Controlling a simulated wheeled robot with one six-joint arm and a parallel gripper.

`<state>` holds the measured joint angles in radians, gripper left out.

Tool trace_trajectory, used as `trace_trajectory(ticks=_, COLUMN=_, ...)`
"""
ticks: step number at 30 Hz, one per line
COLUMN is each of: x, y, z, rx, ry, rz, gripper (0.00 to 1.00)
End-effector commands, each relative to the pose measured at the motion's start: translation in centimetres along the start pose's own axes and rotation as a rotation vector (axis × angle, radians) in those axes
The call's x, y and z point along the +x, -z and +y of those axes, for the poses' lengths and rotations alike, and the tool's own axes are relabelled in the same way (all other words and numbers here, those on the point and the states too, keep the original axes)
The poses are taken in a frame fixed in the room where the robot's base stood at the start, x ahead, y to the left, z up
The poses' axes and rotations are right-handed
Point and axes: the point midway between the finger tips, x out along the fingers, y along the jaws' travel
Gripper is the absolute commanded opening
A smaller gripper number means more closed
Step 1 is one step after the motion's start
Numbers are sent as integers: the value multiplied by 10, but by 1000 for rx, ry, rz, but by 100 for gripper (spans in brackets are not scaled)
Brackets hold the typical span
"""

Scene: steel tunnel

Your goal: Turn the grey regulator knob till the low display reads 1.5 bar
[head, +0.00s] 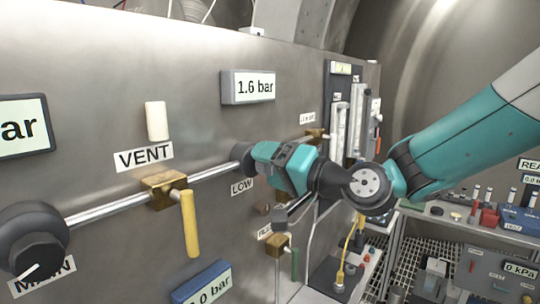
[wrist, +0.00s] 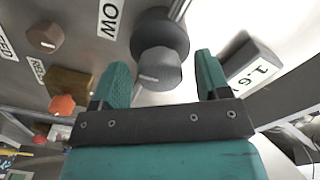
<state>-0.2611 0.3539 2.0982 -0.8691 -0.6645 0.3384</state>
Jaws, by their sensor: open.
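The grey regulator knob (wrist: 158,70) shows in the wrist view, on its dark round body (wrist: 160,35), with a light pointer line on its face. My gripper (wrist: 160,75) is open, its two teal fingers on either side of the knob with gaps visible; I cannot tell whether either touches it. In the head view my gripper (head: 262,160) is at the regulator body (head: 243,157) above the LOW label (head: 242,186), and hides the knob. The display above it (head: 248,87) reads 1.6 bar; it also shows at the right of the wrist view (wrist: 252,66).
A steel pipe (head: 110,208) runs left to the MAIN regulator (head: 35,240). A brass valve with a yellow handle (head: 190,222) sits under the VENT label (head: 143,158). Below my gripper are a brass valve with a green handle (head: 294,262) and a blue display (head: 203,284).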

Motion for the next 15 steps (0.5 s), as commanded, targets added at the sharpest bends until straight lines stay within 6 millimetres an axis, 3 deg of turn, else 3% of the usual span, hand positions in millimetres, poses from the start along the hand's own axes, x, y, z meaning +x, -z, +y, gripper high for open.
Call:
trace_trajectory(ticks=9, x=3, y=0, z=0, rx=0, ry=0, rz=0, gripper=69)
trace_trajectory(ticks=11, x=3, y=0, z=0, rx=0, ry=0, rz=0, gripper=58)
trace_trajectory(ticks=15, x=3, y=0, z=0, rx=0, ry=0, rz=0, gripper=26)
